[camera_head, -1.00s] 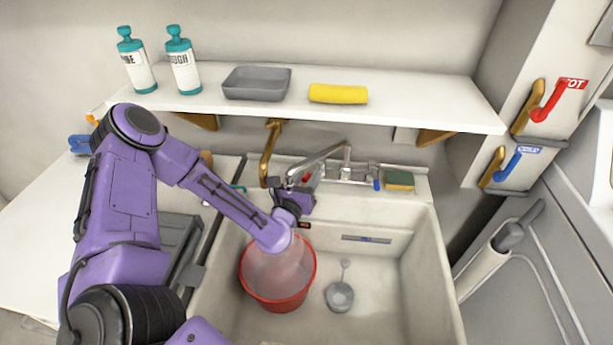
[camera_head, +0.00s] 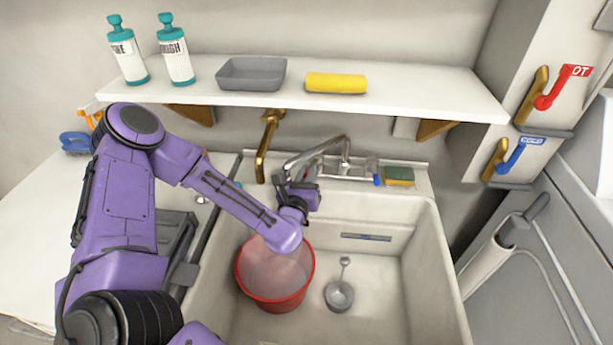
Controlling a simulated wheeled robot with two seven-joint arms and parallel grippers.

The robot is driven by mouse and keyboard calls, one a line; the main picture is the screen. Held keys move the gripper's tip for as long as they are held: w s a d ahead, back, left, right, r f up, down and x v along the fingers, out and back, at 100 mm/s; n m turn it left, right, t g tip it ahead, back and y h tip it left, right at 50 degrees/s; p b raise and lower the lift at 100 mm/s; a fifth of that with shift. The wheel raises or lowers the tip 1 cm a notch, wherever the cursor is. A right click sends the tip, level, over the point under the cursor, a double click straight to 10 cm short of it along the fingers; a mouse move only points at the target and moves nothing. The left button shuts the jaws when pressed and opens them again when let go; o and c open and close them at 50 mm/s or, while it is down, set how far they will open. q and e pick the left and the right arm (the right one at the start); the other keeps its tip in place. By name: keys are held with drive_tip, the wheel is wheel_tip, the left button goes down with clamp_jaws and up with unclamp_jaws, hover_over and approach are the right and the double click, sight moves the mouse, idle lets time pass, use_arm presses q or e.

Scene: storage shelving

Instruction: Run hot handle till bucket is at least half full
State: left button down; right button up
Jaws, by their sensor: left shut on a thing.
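A red bucket (camera_head: 275,302) stands upright in the left part of the sink (camera_head: 395,290). A pale, hazy patch shows inside it; I cannot tell the water level. A brass spout (camera_head: 268,145) hangs above the sink's back left. The silver faucet (camera_head: 325,150) is at the sink's back, with a red handle (camera_head: 308,172) at its left and a blue one (camera_head: 377,181) at its right. My left gripper (camera_head: 303,193) is shut at the red handle, its fingertips mostly hidden; the forearm partly covers the bucket. My right gripper is out of view.
A red HOT lever (camera_head: 553,88) and a blue COLD lever (camera_head: 513,155) are on the right wall. A shelf (camera_head: 420,90) above the sink holds bottles, a grey tray (camera_head: 251,74) and a yellow roll (camera_head: 336,83). A strainer (camera_head: 339,295) lies in the sink; its right part is clear.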

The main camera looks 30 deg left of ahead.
use_arm(q)
drive_tip(key=c, duration=1.1)
unclamp_jaws()
drive_tip(key=shift+v, duration=5.3)
